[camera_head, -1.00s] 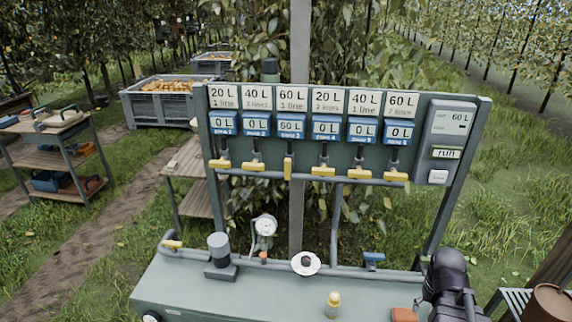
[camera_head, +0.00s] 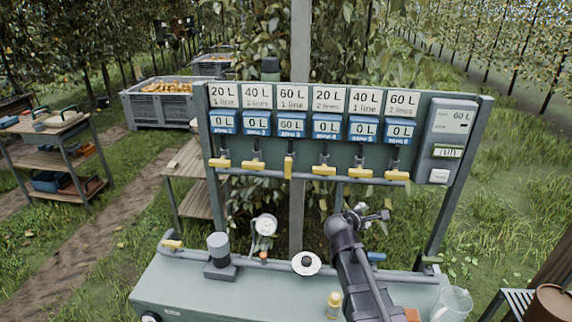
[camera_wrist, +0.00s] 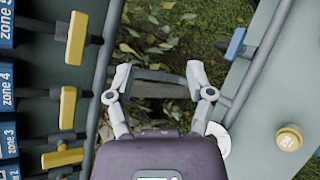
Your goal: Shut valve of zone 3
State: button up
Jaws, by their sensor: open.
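The zone 3 valve has a yellow handle (camera_head: 288,167) on the pipe under the board, and it stands upright along its stem. The other yellow handles, such as that of zone 4 (camera_head: 323,170), lie crosswise. The zone 3 blue label (camera_head: 291,126) reads 60 L. My gripper (camera_head: 371,214) is open and empty, below and to the right of the zone 3 handle, over the bench's back. In the wrist view its spread fingers (camera_wrist: 158,76) have only pipe and grass behind them. The zone 3 handle (camera_wrist: 62,158) shows there at lower left, apart from the fingers.
A control box (camera_head: 448,143) reading 60 L with a "run" label is at the board's right. A pipe runs along the bench (camera_head: 190,292), with a gauge (camera_head: 265,225) and a white disc (camera_head: 306,263).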

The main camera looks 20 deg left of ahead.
jog(key=a+r+n+t+y, duration=0.35)
jog(key=a+n, duration=0.55)
jog(key=a, duration=0.5)
jog(key=n+t+y, duration=0.1)
jog(key=n+y, duration=0.4)
jog(key=n, duration=0.3)
send_near(288, 164)
jog(key=v, duration=0.2)
jog(key=shift+s+a+b, duration=0.1)
jog(key=shift+s+b, duration=0.2)
jog(key=shift+s, duration=0.15)
jog(key=shift+w, duration=0.1)
jog(key=x, duration=1.3)
jog(key=shift+w, duration=0.35)
jog(key=shift+c, duration=0.2)
